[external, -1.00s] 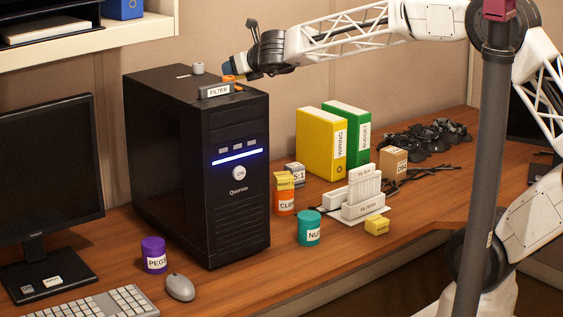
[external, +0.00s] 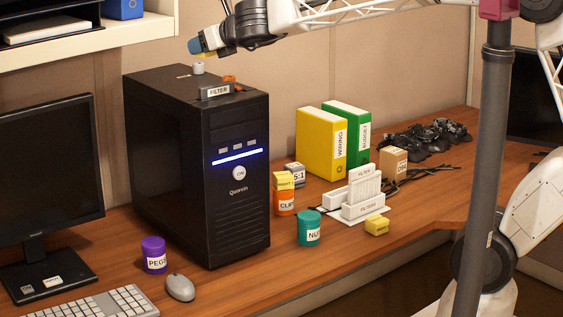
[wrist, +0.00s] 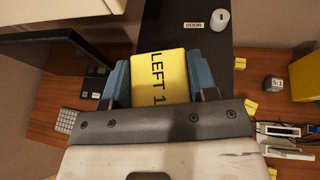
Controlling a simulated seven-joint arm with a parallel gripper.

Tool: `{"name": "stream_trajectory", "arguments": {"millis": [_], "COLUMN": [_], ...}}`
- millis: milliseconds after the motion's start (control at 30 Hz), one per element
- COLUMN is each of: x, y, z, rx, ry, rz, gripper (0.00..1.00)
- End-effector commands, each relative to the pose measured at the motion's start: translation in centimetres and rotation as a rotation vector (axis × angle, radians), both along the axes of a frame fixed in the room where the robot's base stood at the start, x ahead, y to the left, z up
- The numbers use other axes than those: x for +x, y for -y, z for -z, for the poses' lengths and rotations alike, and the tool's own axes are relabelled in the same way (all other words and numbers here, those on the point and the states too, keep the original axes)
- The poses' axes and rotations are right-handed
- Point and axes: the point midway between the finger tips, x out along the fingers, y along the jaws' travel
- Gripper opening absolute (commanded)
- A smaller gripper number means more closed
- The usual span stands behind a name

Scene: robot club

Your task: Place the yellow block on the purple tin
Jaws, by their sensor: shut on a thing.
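My gripper (external: 196,46) is raised above the black computer tower, at its upper back edge in the external view. In the wrist view my gripper (wrist: 160,78) has its two blue fingers shut on a yellow block (wrist: 160,65) marked "LEFT 1". The purple tin (external: 154,254), labelled "PEGS", stands upright on the desk in front of the tower, with nothing on top. The tin is well below and left of my gripper, and I cannot make it out in the wrist view.
A monitor (external: 45,170), mouse (external: 180,288) and keyboard (external: 110,303) surround the tin. An orange tin (external: 284,204) bears another yellow block (external: 283,180); a yellow box (external: 377,226) lies right.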

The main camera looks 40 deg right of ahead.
Motion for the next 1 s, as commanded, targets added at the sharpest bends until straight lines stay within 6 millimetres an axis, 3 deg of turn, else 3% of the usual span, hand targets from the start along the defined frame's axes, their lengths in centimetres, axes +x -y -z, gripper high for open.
{"name": "stream_trajectory", "arguments": {"millis": [267, 500, 700, 1000], "x": [-2.3, -3.4, -3.4, -2.9], "y": [-6.8, -11.5, -13.8, -15.2], "z": [0.8, 3.7, 6.9, 10.2], "rx": [-0.002, -0.003, -0.004, -0.002], "ry": [0.0, 0.0, -0.001, 0.0], "rz": [-0.105, -0.112, -0.049, 0.045], "gripper": [0.28, 0.28, 0.28, 0.28]}}
